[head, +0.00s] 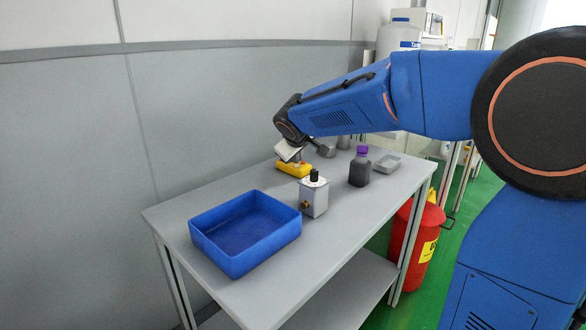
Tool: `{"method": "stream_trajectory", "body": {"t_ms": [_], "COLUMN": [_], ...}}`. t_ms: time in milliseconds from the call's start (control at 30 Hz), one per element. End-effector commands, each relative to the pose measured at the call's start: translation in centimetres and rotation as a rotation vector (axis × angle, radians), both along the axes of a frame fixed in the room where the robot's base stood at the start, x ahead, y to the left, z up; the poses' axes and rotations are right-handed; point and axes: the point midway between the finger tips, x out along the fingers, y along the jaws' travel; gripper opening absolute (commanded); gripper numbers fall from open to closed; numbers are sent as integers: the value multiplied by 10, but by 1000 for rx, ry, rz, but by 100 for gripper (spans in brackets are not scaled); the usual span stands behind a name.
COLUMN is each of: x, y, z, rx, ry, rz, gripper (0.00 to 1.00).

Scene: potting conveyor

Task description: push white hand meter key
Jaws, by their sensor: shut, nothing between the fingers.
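My gripper (296,157) is shut and empty at the far end of the grey table, pointing down just above a low yellow block-like thing (294,169). Whether it touches the yellow thing cannot be told.
A blue open tray (291,232) sits at the table's near left. A dark bottle with a purple cap (359,172) and a small grey dish (387,162) stand to the right. A red bin (427,237) stands on the floor beside the table (365,215).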

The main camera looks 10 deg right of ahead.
Motion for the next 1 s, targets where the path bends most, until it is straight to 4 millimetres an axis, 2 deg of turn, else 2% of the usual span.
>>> {"method": "stream_trajectory", "body": {"t_ms": [733,1000], "x": [0,0], "y": [0,0], "z": [-2,6], "rx": [0,1], "ry": [0,0], "rz": [0,-1], "gripper": [0,0]}}
